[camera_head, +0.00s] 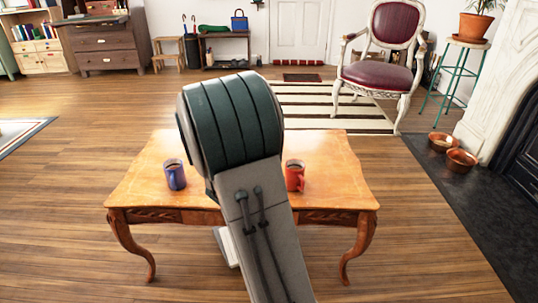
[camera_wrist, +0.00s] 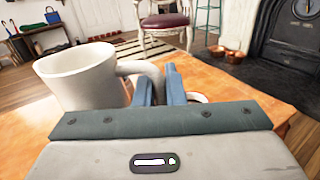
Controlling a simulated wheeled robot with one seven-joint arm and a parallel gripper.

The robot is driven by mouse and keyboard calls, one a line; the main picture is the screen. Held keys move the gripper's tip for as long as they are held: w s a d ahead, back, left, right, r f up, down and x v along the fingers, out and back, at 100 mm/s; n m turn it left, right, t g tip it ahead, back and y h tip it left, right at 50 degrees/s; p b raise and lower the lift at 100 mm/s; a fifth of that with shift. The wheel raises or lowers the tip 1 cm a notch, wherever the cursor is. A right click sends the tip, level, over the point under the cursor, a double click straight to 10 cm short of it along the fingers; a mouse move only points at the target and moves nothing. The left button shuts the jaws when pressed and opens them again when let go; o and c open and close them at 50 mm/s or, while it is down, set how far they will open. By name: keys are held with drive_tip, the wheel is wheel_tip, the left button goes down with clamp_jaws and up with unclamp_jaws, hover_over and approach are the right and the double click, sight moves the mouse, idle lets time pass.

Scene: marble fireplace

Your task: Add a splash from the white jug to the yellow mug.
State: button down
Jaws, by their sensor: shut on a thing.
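The white jug (camera_wrist: 80,82) is at the left of the wrist view, its handle towards the right. My gripper (camera_wrist: 158,82) is shut on the jug's handle with its blue fingers. The jug looks roughly upright in that view. I cannot tell its contents or its height above the table. In the head view my arm hides the jug, my gripper and the middle of the table. The yellow mug shows in neither view.
The wooden table (camera_head: 140,188) carries a blue mug (camera_head: 175,175) on the left and a red mug (camera_head: 295,176) on the right, beside my arm. A chair (camera_head: 379,74) stands beyond the table. Copper bowls (camera_head: 460,162) sit by the fireplace at the right.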

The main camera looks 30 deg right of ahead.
drive_tip(key=n+p, duration=0.1)
drive_tip(key=n, duration=0.1)
drive_tip(key=f+n+p, duration=0.1)
drive_tip(key=n+p, duration=0.1)
drive_tip(key=w+f+n+p, duration=0.1)
drive_tip(key=n+p, duration=0.1)
drive_tip(key=n, duration=0.1)
drive_tip(key=shift+a, duration=0.3)
idle(0.8)
drive_tip(key=shift+w+a+r+n+p, duration=0.1)
drive_tip(key=shift+w+a+n+p, duration=0.3)
drive_tip(key=shift+p, duration=0.6)
idle(2.5)
drive_tip(key=shift+s+d, duration=0.15)
drive_tip(key=shift+d, duration=0.1)
